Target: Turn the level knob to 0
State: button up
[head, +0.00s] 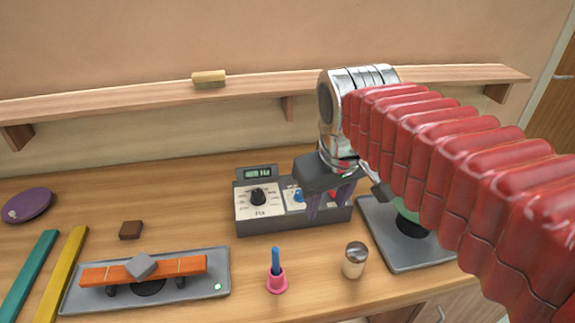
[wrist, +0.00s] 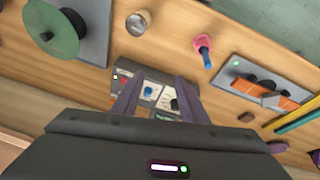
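A grey control box (head: 290,222) stands on the bench, with a display reading what looks like 400 Hz. Its black knob (head: 258,197) sits on a white dial marked Hz. A blue knob (head: 298,195) is on the second dial, partly behind my gripper; its label and pointer setting are not readable. It also shows in the wrist view (wrist: 148,91). My gripper (head: 328,207) points down over the right part of the box. In the wrist view its fingers (wrist: 156,84) are apart, with the blue knob seen between them and nothing held.
A pink holder (head: 277,284) with a blue stick and a metal-topped shaker (head: 354,260) stand in front of the box. An orange bar on a grey tray (head: 215,284) lies left. A grey plate (head: 415,262) with a green disc is right, partly behind my arm. A shelf (head: 140,98) runs behind.

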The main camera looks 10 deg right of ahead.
jog(key=s+f+m+t, duration=0.2)
jog(key=s+f, duration=0.4)
jog(key=s, duration=0.1)
jog(key=shift+s+f, duration=0.15)
jog(key=shift+s, duration=0.1)
jog(key=shift+c, duration=1.1)
jog(key=shift+s, duration=0.1)
